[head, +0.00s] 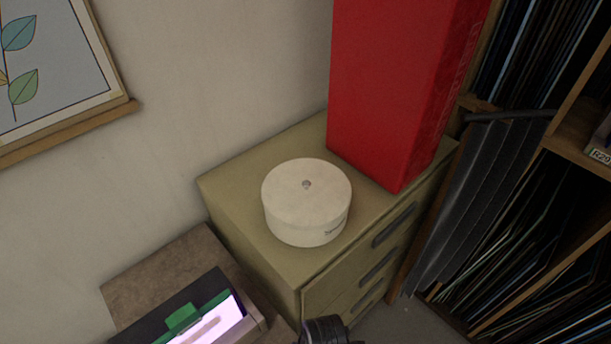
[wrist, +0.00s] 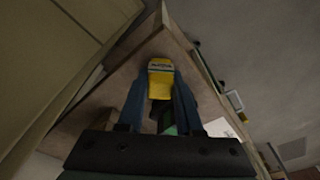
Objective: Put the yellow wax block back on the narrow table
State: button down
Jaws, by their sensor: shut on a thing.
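The yellow wax block (wrist: 160,84) shows in the wrist view between the blue fingertips of my gripper (wrist: 159,91). My gripper is shut on the block, which has a pale label band at its far end. The block is over a brown tabletop (wrist: 112,93), which looks like the narrow table. I cannot tell whether the block touches the top. In the head view a brown tabletop (head: 160,264) stands at the lower left, beside the cabinet. The block and the fingertips are out of the head view.
An olive drawer cabinet (head: 237,200) bears a round cream box (head: 306,200) and a tall red box (head: 392,90). A dark tray-like thing with a green piece (head: 183,317) and a bright panel (head: 215,325) occupies the brown top's front. Shelves (head: 560,130) stand at the right.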

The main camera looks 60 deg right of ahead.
jog(key=shift+f, duration=0.1)
jog(key=c, duration=0.6)
grip_release()
jog(key=r, duration=0.4)
jog(key=s+r, duration=0.1)
jog(key=r, duration=0.7)
jog(key=shift+s+d, duration=0.15)
jog(key=shift+d, duration=0.2)
jog(key=shift+r, duration=0.1)
